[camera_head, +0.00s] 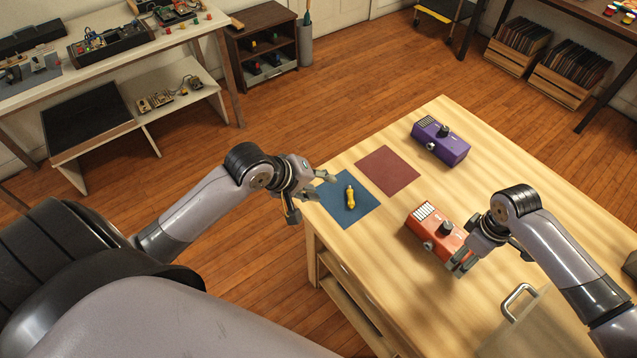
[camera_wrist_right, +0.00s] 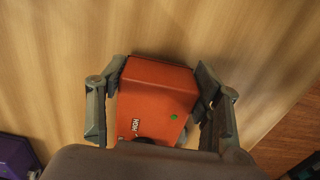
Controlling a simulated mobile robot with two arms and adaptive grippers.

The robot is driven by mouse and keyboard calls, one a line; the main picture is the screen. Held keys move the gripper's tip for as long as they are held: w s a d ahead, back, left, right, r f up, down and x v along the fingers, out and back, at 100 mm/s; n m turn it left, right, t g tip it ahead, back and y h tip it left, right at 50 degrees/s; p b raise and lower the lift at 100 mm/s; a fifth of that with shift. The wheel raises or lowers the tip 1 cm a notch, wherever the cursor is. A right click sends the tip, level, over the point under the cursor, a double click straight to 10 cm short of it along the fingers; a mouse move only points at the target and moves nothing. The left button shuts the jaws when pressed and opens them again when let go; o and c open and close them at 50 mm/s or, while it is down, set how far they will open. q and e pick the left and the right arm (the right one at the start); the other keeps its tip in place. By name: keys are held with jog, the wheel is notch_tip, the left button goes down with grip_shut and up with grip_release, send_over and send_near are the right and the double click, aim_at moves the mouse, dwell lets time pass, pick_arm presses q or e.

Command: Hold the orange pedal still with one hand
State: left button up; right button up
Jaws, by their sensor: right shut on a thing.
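The orange pedal (camera_head: 431,232) stands on the wooden table, with a black knob and a white striped patch on top. My right gripper (camera_head: 462,262) is shut on its near right end. In the right wrist view, the fingers (camera_wrist_right: 163,85) lie along two opposite sides of the orange pedal (camera_wrist_right: 158,90); part of it is hidden by the gripper body. My left gripper (camera_head: 312,197) is open and empty at the table's left edge, beside the blue mat, its fingers spread.
A yellow object (camera_head: 350,197) lies on the blue mat (camera_head: 336,209). A dark red mat (camera_head: 388,171) lies behind it, bare. A purple pedal (camera_head: 440,145) stands further back. A metal handle (camera_head: 519,298) is at the front right. The table between the pedals is clear.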

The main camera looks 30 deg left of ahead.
dwell(0.3)
jog(key=o, duration=1.4)
notch_tip(320, 180, up, 12)
notch_tip(320, 180, up, 10)
jog(key=p, duration=1.2)
